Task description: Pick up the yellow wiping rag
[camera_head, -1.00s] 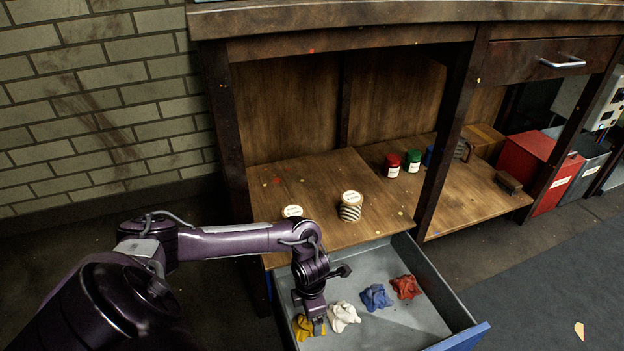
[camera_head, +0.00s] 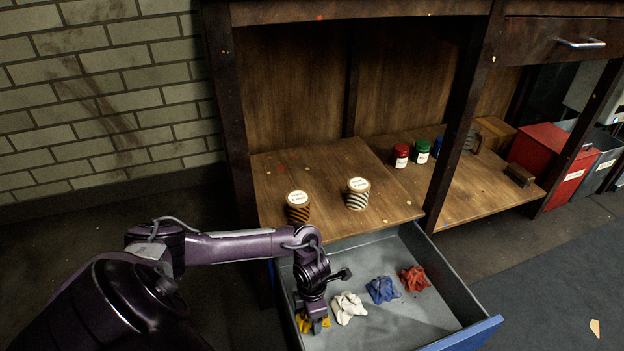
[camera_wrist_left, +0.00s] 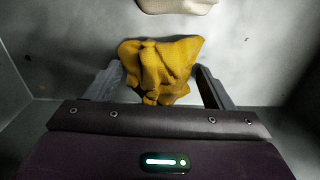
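The yellow rag (camera_head: 302,323) lies crumpled in the open drawer, at its left end, partly hidden by my left gripper in the head view. My left gripper (camera_head: 314,326) points down over it. In the left wrist view the rag (camera_wrist_left: 160,68) lies between the two spread fingers of the left gripper (camera_wrist_left: 158,85). A gap shows between the rag and each finger. My right gripper is in neither view.
The grey drawer (camera_head: 400,318) also holds a white rag (camera_head: 348,307), a blue rag (camera_head: 381,289) and a red rag (camera_head: 415,279). Two striped jars (camera_head: 358,194) (camera_head: 298,207) stand on the wooden shelf (camera_head: 325,230) above the drawer.

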